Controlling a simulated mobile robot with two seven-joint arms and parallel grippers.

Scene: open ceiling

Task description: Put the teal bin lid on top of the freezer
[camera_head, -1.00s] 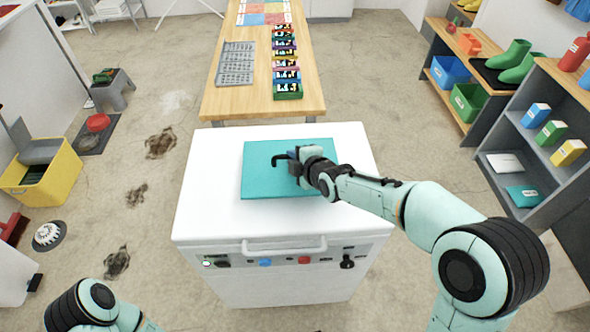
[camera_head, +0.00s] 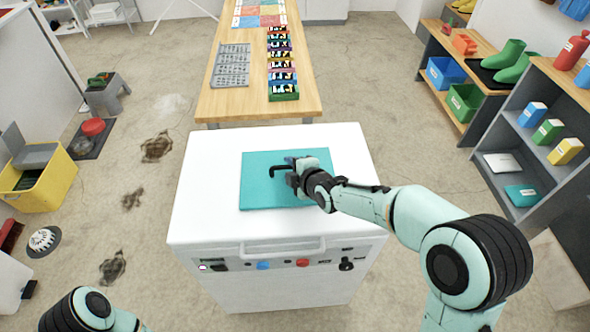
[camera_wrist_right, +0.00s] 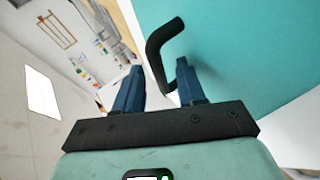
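The teal bin lid (camera_head: 262,190) is a flat teal panel with a black bent handle (camera_head: 277,177). In the head view it lies level over the white top of the freezer (camera_head: 205,200); I cannot tell whether it touches. My right gripper (camera_head: 292,170) is at the handle. In the right wrist view its two blue fingers (camera_wrist_right: 158,75) stand on either side of the black handle (camera_wrist_right: 160,60), with the teal lid (camera_wrist_right: 245,50) at the upper right. The exact contact is unclear. My left gripper is out of view; only part of that arm shows.
A wooden table (camera_head: 238,105) with a grey tray and several coloured boxes stands behind the freezer. A yellow bin (camera_head: 45,185) is on the floor at left. Shelves (camera_head: 510,165) stand at right. Bare freezer top surrounds the lid.

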